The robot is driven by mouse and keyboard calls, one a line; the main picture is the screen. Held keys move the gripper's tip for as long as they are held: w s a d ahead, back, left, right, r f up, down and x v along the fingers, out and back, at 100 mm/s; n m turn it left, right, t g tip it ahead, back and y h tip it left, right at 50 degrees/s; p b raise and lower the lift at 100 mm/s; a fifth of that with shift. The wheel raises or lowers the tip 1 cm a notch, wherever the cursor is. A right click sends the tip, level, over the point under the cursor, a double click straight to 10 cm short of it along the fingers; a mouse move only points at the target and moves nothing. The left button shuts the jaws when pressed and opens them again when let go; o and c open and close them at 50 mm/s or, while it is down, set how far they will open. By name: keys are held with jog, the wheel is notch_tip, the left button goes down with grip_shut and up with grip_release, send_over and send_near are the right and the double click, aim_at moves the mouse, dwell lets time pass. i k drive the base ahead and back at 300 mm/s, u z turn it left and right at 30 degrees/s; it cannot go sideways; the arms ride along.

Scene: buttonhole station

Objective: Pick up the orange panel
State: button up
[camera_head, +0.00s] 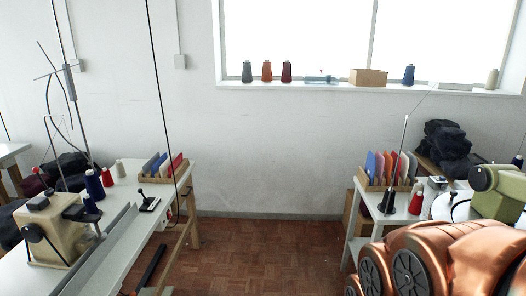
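An orange-red panel (388,166) stands upright among several coloured panels in a small wooden rack (368,184) on the right-hand table. Blue, red and pale panels stand close beside it, and its lower part is hidden by the rack. Its exact shade is hard to tell from the neighbouring red one at this size. My copper-coloured arm fills the lower right corner of the head view. My gripper is not in view.
A green machine (497,190) is at the right. Another rack (163,178) of panels is on the left table (135,215). Open parquet floor (265,255) lies between the tables.

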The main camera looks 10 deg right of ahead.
aim_at(389, 161)
jog(key=u, duration=0.05)
jog(key=i, duration=1.8)
jog(key=z, duration=0.55)
jog(key=i, duration=1.35)
jog(key=z, duration=0.4)
